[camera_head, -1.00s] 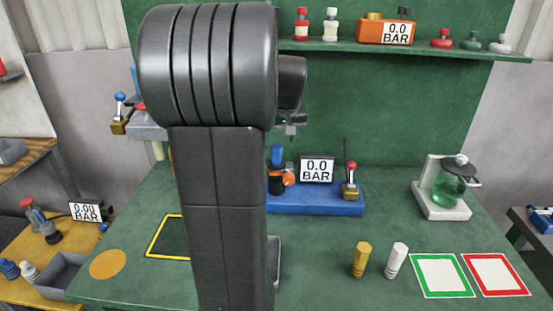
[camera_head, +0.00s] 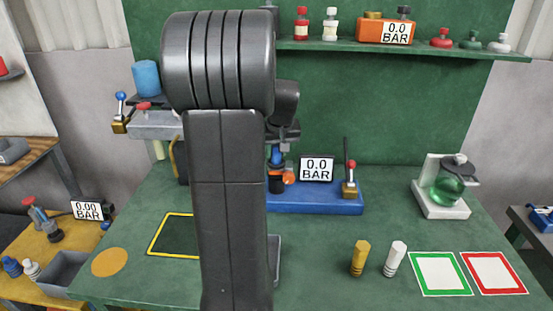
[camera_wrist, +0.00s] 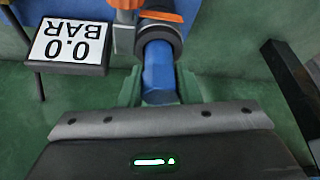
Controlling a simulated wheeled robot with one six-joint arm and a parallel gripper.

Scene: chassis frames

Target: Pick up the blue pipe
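The blue pipe (camera_head: 275,154) stands upright in a dark fitting with an orange part on the blue base at the back of the bench. In the wrist view, the blue pipe (camera_wrist: 158,72) lies between the two fingers of my gripper (camera_wrist: 160,88), its near end close to the gripper body. The fingers stand apart on either side of the pipe; I cannot tell whether they touch it. In the head view, my gripper (camera_head: 284,136) is just above the pipe, partly hidden behind my arm.
A 0.0 BAR display (camera_head: 317,168) and a red-knobbed valve (camera_head: 350,180) stand close to the right of the pipe. A blue cylinder (camera_head: 146,78) sits on a stand at left. Yellow (camera_head: 359,258) and white (camera_head: 396,259) fittings stand on the front bench.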

